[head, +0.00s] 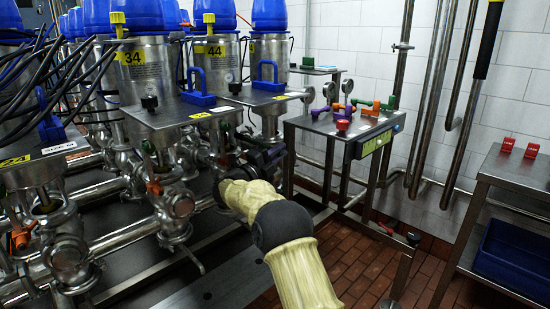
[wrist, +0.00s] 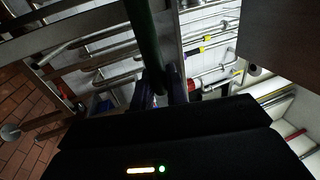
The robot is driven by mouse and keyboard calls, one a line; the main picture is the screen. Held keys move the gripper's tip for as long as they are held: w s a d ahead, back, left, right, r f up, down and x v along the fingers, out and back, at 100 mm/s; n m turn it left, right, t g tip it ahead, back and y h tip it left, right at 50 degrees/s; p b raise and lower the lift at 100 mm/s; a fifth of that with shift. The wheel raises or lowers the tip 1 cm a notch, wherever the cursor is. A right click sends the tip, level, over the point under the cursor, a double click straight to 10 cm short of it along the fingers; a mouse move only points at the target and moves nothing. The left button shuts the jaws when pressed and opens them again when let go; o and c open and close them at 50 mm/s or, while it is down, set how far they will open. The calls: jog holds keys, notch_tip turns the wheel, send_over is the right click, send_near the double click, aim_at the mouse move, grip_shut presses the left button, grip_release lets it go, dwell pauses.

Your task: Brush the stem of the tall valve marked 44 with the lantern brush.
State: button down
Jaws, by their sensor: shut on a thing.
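The tall valve marked 44 (head: 215,72) is a steel cylinder with a blue cap and a yellow tag, at the upper left of the head view. Its stem is not clearly seen; pipework and my arm crowd the area below. My gripper (head: 262,154) is a dark shape below and right of that valve, under the steel plate's level. In the wrist view my gripper (wrist: 165,92) is shut on a long dark green rod, which I take as the lantern brush (wrist: 144,42). The brush's bristles are not clearly visible, and I cannot tell whether it touches the stem.
The valve marked 34 (head: 133,70) stands to the left, among pipes and black cables. A steel stand (head: 330,124) with coloured handles is to the right. A trolley (head: 510,185) with a blue bin stands far right. Red-brown floor (head: 350,255) lies open between them.

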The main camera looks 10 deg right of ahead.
jog(key=s+d+b, duration=0.4)
jog(key=s+b, duration=0.1)
jog(key=b, duration=0.1)
jog(key=shift+s, duration=0.3)
dwell(0.4)
jog(key=shift+r+p, duration=0.15)
jog(key=shift+p, duration=0.7)
jog(key=shift+s+d+p, duration=0.1)
jog(key=shift+s+p, duration=0.05)
jog(key=shift+p, duration=0.7)
jog(key=s+p, duration=0.1)
jog(key=p, duration=0.2)
jog(key=s+d+f+p, duration=0.1)
jog(key=p, duration=0.3)
jog(key=shift+s+d, duration=0.2)
jog(key=shift+d, duration=0.1)
jog(key=shift+f, duration=0.1)
jog(key=shift+w+a+p, duration=0.1)
jog(key=shift+w+p, duration=0.05)
jog(key=shift+p, duration=0.15)
